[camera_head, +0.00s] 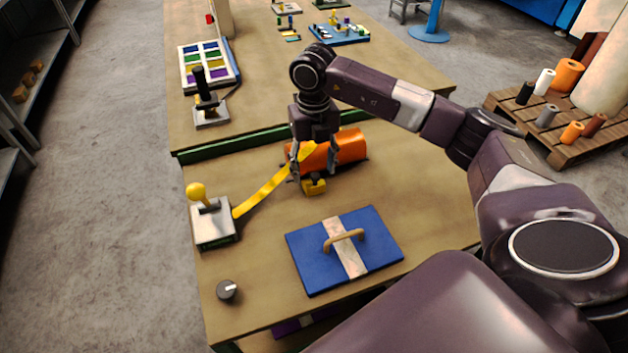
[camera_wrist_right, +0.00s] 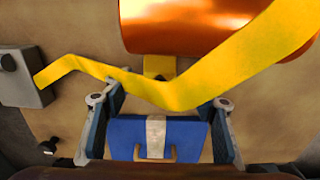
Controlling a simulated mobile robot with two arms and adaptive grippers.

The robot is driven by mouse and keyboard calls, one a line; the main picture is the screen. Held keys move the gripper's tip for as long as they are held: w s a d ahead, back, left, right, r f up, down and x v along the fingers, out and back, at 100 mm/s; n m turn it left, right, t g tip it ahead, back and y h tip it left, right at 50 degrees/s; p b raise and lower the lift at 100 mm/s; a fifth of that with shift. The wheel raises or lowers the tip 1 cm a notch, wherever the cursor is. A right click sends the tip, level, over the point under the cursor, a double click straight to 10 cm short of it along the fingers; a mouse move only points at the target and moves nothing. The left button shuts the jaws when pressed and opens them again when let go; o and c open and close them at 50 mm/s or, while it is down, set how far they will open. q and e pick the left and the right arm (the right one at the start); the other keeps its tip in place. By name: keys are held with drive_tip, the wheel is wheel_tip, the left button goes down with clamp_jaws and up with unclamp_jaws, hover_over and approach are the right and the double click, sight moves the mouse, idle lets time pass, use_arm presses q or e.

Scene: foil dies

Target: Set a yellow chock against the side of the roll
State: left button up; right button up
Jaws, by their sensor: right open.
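The orange foil roll (camera_head: 350,146) lies on its side on the bench; it fills the top of the right wrist view (camera_wrist_right: 185,25). A yellow chock (camera_head: 314,187) with a dark spot sits on the bench at the roll's near side. It also shows in the wrist view (camera_wrist_right: 158,67), partly behind a yellow strip (camera_head: 262,192); I cannot tell whether it touches the roll. My right gripper (camera_head: 314,168) is open and empty above the chock, fingers pointing down. The yellow strip crosses in front of the fingers in the wrist view. My left gripper is out of view.
A grey block with a yellow-knobbed lever (camera_head: 212,223) stands at the left edge, by the strip's end. A blue board with a handle (camera_head: 376,246) lies nearer, with a dark knob (camera_head: 227,290) to its left. A green ridge (camera_head: 240,141) crosses behind. Bench is clear right of the roll.

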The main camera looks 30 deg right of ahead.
wheel_tip(320, 180, up, 8)
drive_tip(key=shift+f+b, duration=0.25)
drive_tip(key=shift+b, duration=0.35)
drive_tip(key=shift+r, duration=0.1)
